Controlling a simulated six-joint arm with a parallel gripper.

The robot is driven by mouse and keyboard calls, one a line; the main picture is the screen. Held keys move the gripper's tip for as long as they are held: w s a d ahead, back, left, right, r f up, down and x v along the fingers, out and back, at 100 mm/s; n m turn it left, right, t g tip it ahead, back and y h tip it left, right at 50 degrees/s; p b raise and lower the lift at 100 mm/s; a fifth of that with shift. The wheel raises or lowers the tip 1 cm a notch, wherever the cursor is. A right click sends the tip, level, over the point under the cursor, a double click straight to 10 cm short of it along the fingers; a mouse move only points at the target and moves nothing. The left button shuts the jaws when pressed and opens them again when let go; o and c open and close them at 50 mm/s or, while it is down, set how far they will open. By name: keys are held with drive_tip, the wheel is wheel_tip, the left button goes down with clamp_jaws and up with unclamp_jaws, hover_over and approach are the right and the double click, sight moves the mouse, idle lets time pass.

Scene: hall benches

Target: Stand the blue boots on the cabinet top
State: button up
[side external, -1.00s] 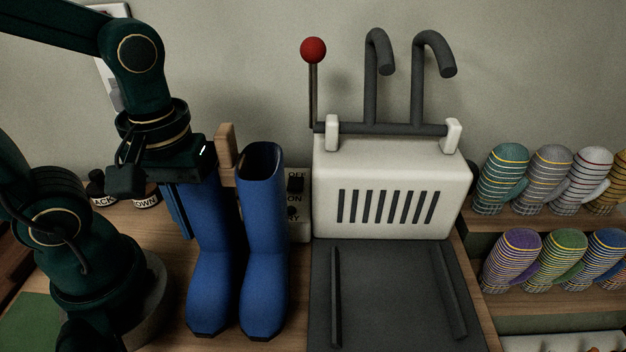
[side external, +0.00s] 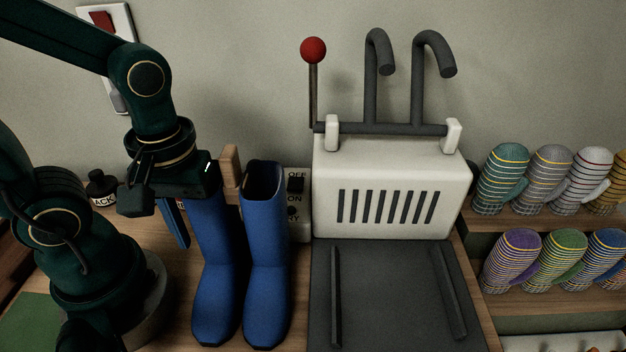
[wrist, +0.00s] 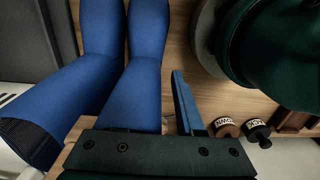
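The pair of blue boots (side external: 265,255) is upright, side by side, at the wooden top (side external: 165,265). I cannot see clearly whether the soles touch it. A wooden piece (side external: 230,168) shows between the boot shafts near their tops. My gripper (side external: 190,205) is at the top of the left boot. One blue finger stands left of that shaft, with a gap between them; the other finger is hidden. In the wrist view, the boots (wrist: 145,75) run up from the palm, and bare wood shows between the blue finger and the nearer shaft.
A white slotted box (side external: 390,185) with two dark hooked pipes and a red-knobbed lever stands to the right, behind a dark railed plate (side external: 390,300). A switch panel (side external: 298,205) is behind the boots. Striped mittens (side external: 510,260) fill shelves at far right. Small polish jars (wrist: 240,128) stand behind.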

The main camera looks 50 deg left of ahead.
wheel_tip(320, 180, up, 12)
drive_tip(key=shift+f, duration=0.15)
idle(0.4)
drive_tip(key=shift+c, duration=0.3)
idle(0.4)
